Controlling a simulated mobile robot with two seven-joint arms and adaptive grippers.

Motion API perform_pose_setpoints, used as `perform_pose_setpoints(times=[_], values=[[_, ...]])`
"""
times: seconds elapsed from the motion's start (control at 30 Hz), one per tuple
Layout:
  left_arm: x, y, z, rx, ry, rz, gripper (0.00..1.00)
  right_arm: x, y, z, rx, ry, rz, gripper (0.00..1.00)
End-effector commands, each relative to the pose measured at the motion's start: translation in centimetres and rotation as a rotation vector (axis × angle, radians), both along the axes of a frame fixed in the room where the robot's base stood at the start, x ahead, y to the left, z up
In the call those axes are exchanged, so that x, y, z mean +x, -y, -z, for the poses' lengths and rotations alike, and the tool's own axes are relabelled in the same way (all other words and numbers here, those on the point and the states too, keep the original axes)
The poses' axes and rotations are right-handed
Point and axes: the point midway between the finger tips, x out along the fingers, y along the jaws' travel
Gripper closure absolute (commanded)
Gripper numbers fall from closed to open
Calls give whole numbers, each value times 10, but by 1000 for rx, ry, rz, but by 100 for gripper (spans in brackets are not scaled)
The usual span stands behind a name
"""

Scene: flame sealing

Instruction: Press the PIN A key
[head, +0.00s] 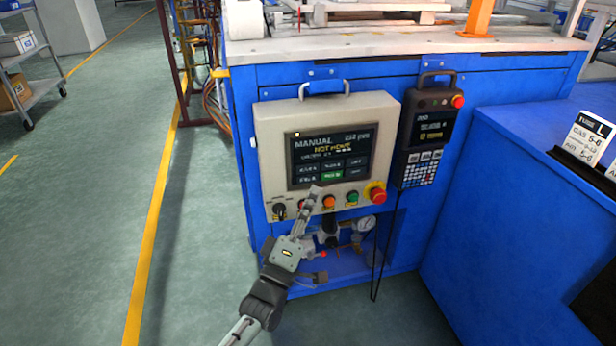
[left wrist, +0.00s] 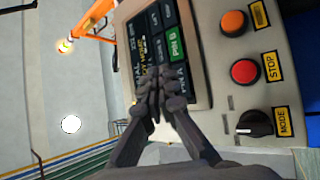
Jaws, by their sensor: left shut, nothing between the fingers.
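The control panel (head: 268,125) is a beige box with a dark screen (head: 330,142). The screen reads MANUAL, with rows of keys at its bottom. The PIN A key (left wrist: 181,74) is dark and partly hidden by my fingers in the left wrist view. Beside it the PIN B key (left wrist: 173,43) is lit green; it also shows in the head view (head: 332,175). My left gripper (head: 315,190) is shut and empty, its tips near the screen's lower edge. In the left wrist view the fingertips (left wrist: 158,76) overlap the screen by PIN A. I cannot tell whether they touch.
Below the screen are a black mode knob (head: 279,210), an orange button (head: 329,202), a green button (head: 352,197) and a red emergency stop (head: 377,194). A handheld pendant (head: 428,130) hangs to the right. A gauge and fittings (head: 365,224) sit underneath.

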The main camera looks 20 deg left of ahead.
Motion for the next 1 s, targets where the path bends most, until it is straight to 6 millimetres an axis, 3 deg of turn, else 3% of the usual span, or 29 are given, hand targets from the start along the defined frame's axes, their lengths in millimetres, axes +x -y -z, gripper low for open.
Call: perform_pose_setpoints(times=[0.33, 1.0], values=[[-25, 17, -1, -1, -1, -1, 100, 1, 1, -11, -2, 1, 0, 60], [-27, 18, 0, 0, -1, 0, 100, 1, 1, -11, -2, 1, 0, 60]])
